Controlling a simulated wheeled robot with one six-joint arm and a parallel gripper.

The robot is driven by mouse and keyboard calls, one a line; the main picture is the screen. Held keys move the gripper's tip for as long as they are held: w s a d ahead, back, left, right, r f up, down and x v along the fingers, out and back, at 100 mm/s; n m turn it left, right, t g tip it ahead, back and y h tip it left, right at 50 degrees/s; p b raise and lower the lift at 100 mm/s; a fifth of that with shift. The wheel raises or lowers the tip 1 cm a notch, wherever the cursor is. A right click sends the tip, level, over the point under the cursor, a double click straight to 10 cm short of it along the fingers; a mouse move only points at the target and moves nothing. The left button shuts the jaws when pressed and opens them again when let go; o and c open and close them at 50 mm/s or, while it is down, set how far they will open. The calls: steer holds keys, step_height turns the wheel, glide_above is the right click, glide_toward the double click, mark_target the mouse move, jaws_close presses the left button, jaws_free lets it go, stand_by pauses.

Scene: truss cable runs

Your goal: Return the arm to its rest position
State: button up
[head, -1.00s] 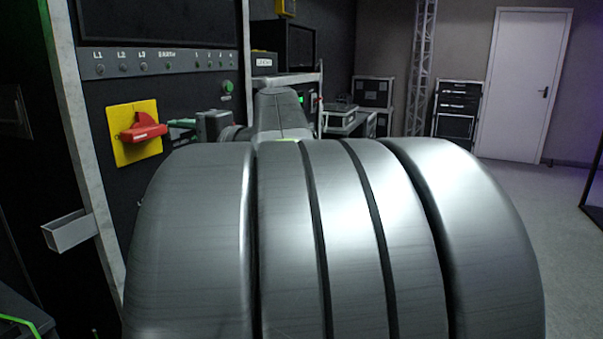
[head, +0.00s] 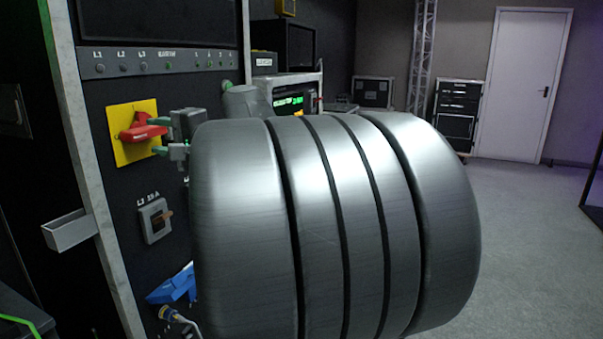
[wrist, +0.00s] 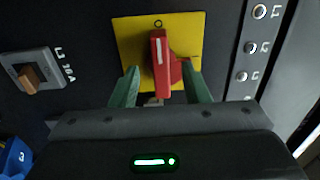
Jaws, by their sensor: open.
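My gripper (head: 160,137) is open at the front of the dark panel, close to the red rotary handle (head: 142,131) on its yellow plate (head: 121,153). In the wrist view, its two green fingers (wrist: 161,78) are spread to either side of the lower part of the red handle (wrist: 159,50). The handle points to the O mark on the yellow plate (wrist: 130,35). I cannot tell whether a finger touches it. My grey arm links fill the middle of the head view and hide the lower right part of the panel.
A breaker with an orange toggle (head: 156,219) and a blue connector (head: 175,285) sit below the handle. A metal bracket (head: 70,231) juts from the rack's left post. Cases (head: 457,112) and a white door (head: 520,85) stand at the back.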

mark_target(146, 132)
steer(key=p+x, duration=0.1)
steer(key=x, duration=0.3)
steer(key=shift+w+a+r, duration=0.1)
steer(key=shift+a+r, duration=0.05)
steer(key=shift+r, duration=0.05)
steer(key=shift+r+m+p, duration=0.15)
steer(key=shift+m+p, duration=0.55)
steer(key=shift+p, duration=0.2)
steer(key=m+p, duration=0.2)
steer(key=p, duration=0.1)
steer(key=shift+r, duration=0.1)
steer(key=shift+m+p, duration=0.9)
steer(key=shift+p, duration=0.65)
steer(key=shift+m, duration=0.3)
